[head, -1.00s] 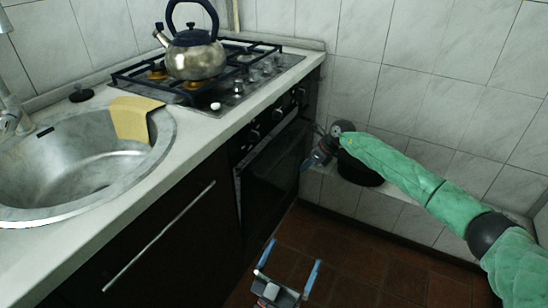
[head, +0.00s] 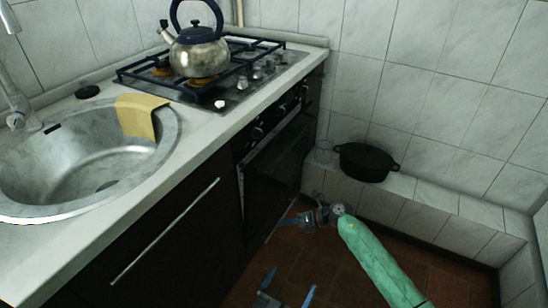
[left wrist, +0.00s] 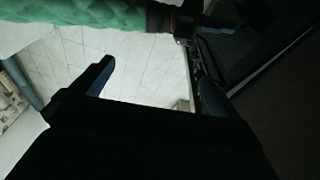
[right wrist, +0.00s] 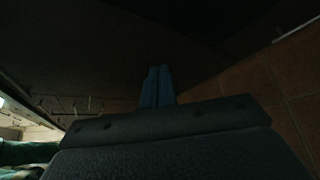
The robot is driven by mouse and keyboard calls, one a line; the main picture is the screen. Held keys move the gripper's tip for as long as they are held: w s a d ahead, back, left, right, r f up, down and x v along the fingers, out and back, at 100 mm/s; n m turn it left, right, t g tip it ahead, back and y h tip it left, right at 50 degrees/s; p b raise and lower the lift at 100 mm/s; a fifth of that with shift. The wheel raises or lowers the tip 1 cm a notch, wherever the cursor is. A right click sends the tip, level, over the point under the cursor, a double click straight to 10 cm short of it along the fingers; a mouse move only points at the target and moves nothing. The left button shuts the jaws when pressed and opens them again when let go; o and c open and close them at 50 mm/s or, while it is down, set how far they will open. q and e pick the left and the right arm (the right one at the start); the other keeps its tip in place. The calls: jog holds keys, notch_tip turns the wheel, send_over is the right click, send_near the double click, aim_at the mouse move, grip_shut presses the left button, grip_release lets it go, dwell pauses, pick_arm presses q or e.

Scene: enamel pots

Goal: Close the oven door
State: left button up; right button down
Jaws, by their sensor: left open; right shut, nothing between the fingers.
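The oven (head: 280,165) is set in the counter under the hob, and its dark door front looks nearly upright in the head view. I cannot tell whether the door is fully flush. My right gripper (head: 292,224) is low by the bottom of the oven front, fingers together and empty. In the right wrist view its shut fingers (right wrist: 157,86) point at a dark surface; contact is unclear. My left gripper (head: 286,292) is open and empty over the floor at the bottom edge of the head view. In the left wrist view one finger (left wrist: 103,76) shows clearly.
A kettle (head: 197,52) stands on the hob (head: 240,92). A sink (head: 60,165) with a yellow cloth (head: 138,116) is at left. The brown floor (head: 345,285) has free room.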

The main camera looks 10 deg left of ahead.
aim_at(266, 154)
pick_arm(q)
jog(key=s+f+g+y, duration=0.15)
jog(key=f+g, duration=0.25)
jog(key=f, duration=0.6)
jog(key=s+f+g, duration=0.3)
jog(key=f+g, duration=0.1)
jog(key=f, duration=0.5)
pick_arm(e)
jog(key=w+d+r+m+t+y, duration=0.2)
jog(key=w+d+r+m+t, duration=0.15)
jog(key=r+m, duration=0.4)
jog(key=w+d+r+m+t+y, duration=0.25)
jog(key=r+m+t, duration=0.2)
jog(key=r, duration=0.65)
jog(key=shift+g, duration=0.5)
jog(key=x, duration=1.1)
jog(key=shift+w+a+f, duration=0.1)
jog(key=shift+w+a, duration=0.45)
jog(key=shift+a, duration=0.55)
pick_arm(q)
jog(key=w+r+t, duration=0.3)
jog(key=w+r, duration=0.1)
jog(key=r, duration=0.3)
jog(key=shift+d+r+h, duration=0.35)
jog(key=shift+d+h, duration=0.1)
jog(key=shift+f, duration=0.1)
